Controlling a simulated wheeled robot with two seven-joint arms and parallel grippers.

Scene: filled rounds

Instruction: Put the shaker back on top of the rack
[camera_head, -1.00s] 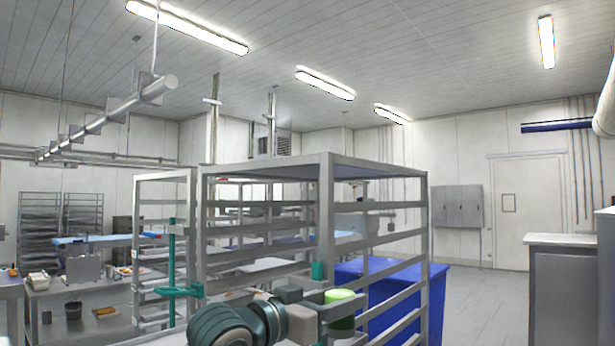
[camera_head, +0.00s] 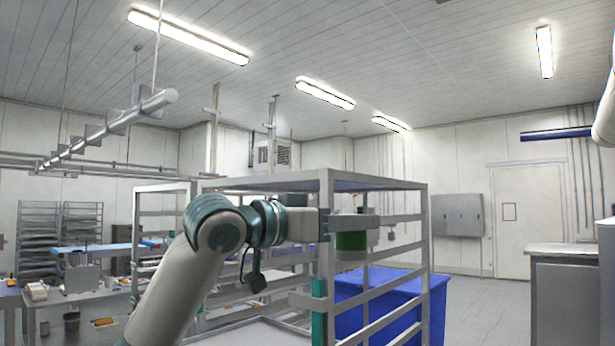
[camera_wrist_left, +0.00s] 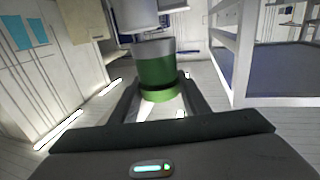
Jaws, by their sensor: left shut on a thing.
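The shaker (camera_head: 351,241) is a green cylinder, partly hidden by my fingers in the head view. In the left wrist view the shaker (camera_wrist_left: 157,72) stands between the two fingers, with a grey band at one end. My left gripper (camera_head: 352,224) is shut on it and holds it in the air. The metal rack (camera_head: 326,205) stands behind the arm, its top frame higher in the picture than the shaker. The gripper is by the rack's near corner post; the exact gap cannot be told. The rack (camera_wrist_left: 239,55) also shows at the right of the wrist view. My right gripper is not in view.
A blue bin (camera_head: 385,291) stands behind and right of the rack's open rails. A second rack (camera_head: 153,189) is at the left. A grey cabinet (camera_head: 568,292) is at the far right, with clear floor between it and the bin.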

